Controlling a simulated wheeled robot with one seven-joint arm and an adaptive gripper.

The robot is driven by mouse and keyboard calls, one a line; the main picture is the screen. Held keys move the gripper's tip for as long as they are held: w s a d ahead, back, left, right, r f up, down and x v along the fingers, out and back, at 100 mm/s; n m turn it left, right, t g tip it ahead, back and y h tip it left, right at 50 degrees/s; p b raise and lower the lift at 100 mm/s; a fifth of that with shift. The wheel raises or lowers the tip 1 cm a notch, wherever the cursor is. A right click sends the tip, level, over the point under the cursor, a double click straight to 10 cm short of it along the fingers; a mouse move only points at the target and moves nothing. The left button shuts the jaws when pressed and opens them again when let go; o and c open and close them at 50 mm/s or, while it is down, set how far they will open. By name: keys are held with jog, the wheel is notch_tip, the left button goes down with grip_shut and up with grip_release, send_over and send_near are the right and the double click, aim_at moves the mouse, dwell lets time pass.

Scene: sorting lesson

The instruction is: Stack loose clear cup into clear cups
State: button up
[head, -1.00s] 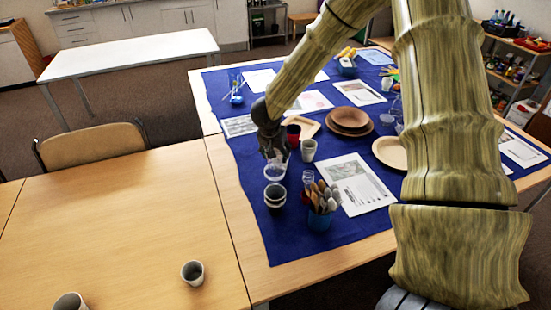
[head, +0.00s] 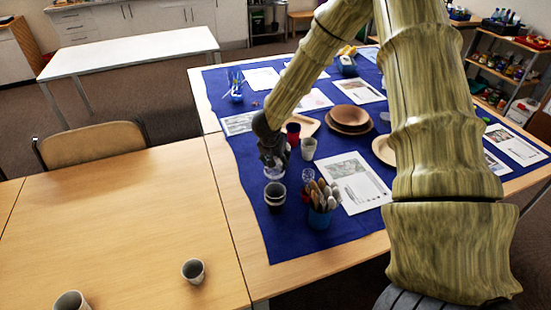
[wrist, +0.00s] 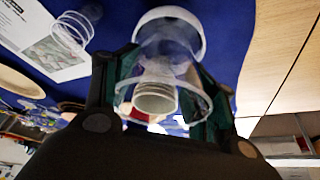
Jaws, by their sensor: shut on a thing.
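My gripper (head: 273,156) is over the left part of the blue cloth, its fingers pointing down. It is shut on the loose clear cup (head: 274,173), which shows just below the fingers. In the wrist view, the fingers stand on both sides of the see-through cup (wrist: 198,106); the exact contact is hard to make out. The clear cups (head: 308,175) stand to the right, beside the utensil holder. They also show as ridged, see-through rings in the wrist view (wrist: 72,32). My fingers hide part of the held cup.
A dark cup stack with a pale rim (head: 275,197) stands just in front of my gripper. A blue holder of wooden utensils (head: 319,217) is to its right. A pale cup (head: 308,148) and a red cup (head: 293,132) stand behind. The wooden table (head: 120,220) at left is mostly clear.

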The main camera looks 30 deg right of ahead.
jog(key=shift+s+f, duration=0.1)
jog(key=shift+f, duration=0.1)
jog(key=o, duration=0.7)
jog(key=shift+f, duration=0.1)
jog(key=shift+o, duration=0.2)
jog(key=shift+r, duration=0.2)
jog(key=shift+r, duration=0.3)
jog(key=v, duration=1.2)
jog(key=shift+r, duration=0.2)
